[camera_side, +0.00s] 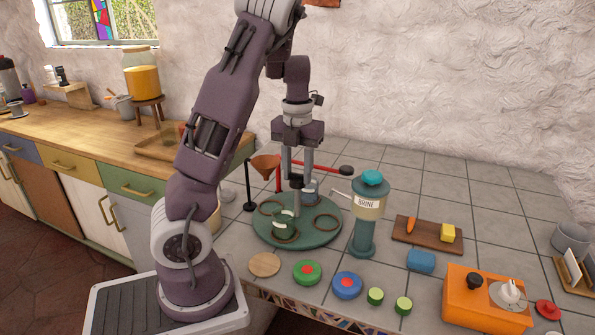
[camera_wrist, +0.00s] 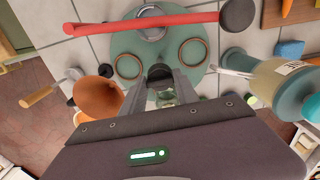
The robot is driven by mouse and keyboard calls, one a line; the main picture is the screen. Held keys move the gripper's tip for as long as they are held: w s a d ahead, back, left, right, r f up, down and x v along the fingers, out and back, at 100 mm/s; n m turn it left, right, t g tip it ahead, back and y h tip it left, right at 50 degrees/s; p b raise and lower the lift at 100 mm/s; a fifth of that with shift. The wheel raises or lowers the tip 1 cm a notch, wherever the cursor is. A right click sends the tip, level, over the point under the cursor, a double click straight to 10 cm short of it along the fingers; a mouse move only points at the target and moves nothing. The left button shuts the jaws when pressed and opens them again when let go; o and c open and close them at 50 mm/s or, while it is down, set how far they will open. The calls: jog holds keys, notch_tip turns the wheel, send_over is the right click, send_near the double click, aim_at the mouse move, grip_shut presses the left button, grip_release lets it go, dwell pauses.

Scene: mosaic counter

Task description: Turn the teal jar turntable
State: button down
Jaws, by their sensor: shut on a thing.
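The teal turntable (camera_side: 311,237) is a round disc on the tiled counter, with several ring-shaped seats on top. A small green glass jar (camera_side: 284,219) stands at its near side. Another jar or metal ring (camera_side: 310,188) shows at its far side, partly hidden by my gripper. My gripper (camera_side: 297,178) points down over the middle of the disc, shut on a black knob (camera_wrist: 160,72) there. In the wrist view the knob sits between the fingertips, above the turntable (camera_wrist: 160,50). The knob's stem is mostly hidden.
A red bar (camera_wrist: 145,22) with a black end crosses just behind my gripper. An orange funnel (camera_side: 265,165) stands left, and a teal brine dispenser (camera_side: 364,235) stands close on the right. Red-green (camera_side: 307,272) and blue (camera_side: 347,285) lids lie in front.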

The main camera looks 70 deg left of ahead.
jog(key=shift+w, duration=0.1)
jog(key=c, duration=0.9)
grip_release()
jog(key=shift+r, duration=0.1)
notch_tip(320, 180, up, 8)
